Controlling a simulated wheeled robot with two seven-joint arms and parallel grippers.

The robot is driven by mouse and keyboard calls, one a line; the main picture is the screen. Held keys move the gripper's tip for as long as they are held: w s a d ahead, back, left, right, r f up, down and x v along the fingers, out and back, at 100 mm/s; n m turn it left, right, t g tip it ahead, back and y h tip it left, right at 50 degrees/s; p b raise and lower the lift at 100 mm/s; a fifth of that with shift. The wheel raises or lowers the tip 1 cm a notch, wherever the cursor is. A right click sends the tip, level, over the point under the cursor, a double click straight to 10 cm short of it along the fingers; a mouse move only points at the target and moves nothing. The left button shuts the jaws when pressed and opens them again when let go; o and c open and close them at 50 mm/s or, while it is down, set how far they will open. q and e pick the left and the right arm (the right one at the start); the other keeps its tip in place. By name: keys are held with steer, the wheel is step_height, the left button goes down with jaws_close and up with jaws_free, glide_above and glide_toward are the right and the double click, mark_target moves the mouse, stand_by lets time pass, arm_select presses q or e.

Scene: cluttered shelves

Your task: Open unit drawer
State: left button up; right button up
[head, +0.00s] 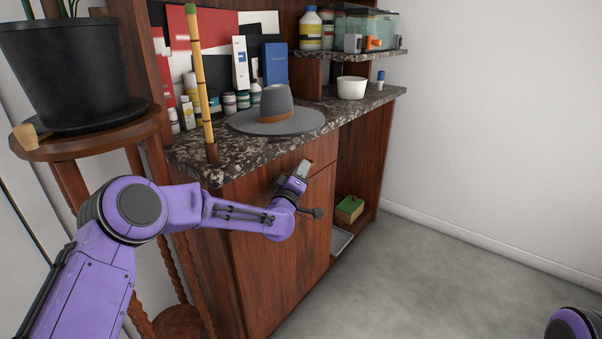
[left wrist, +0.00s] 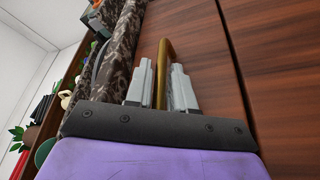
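The wooden unit's drawer front (head: 260,182) sits just below the patterned stone top and looks flush with the unit. My left gripper (head: 301,172) is at the drawer front, near its right part. In the left wrist view, a brass handle (left wrist: 164,75) stands between the two grey fingers of my left gripper (left wrist: 163,85). The fingers are close together with the handle between them and look shut on it. In the head view, the gripper and wrist hide the handle. My right gripper is out of view; only a purple part of that arm shows at the lower right.
A grey hat (head: 277,112) rests on the stone top (head: 225,158), with a bamboo stick (head: 199,75) and several bottles near it. A potted plant (head: 68,72) stands on a wooden stand at left. An open compartment holds a green-topped box (head: 348,209). The floor at right is clear.

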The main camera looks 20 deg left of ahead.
arm_select(q)
jaws_close()
steer(key=s+d, duration=0.4)
steer(key=d, duration=0.7)
steer(key=s+d, duration=0.4)
steer(key=d, duration=0.8)
steer(key=shift+s+d+p, duration=0.15)
steer(key=shift+s+p, duration=0.05)
steer(key=shift+p, duration=0.1)
steer(key=shift+f, duration=0.1)
jaws_free()
steer(key=v, duration=1)
steer(key=shift+s+p, duration=0.3)
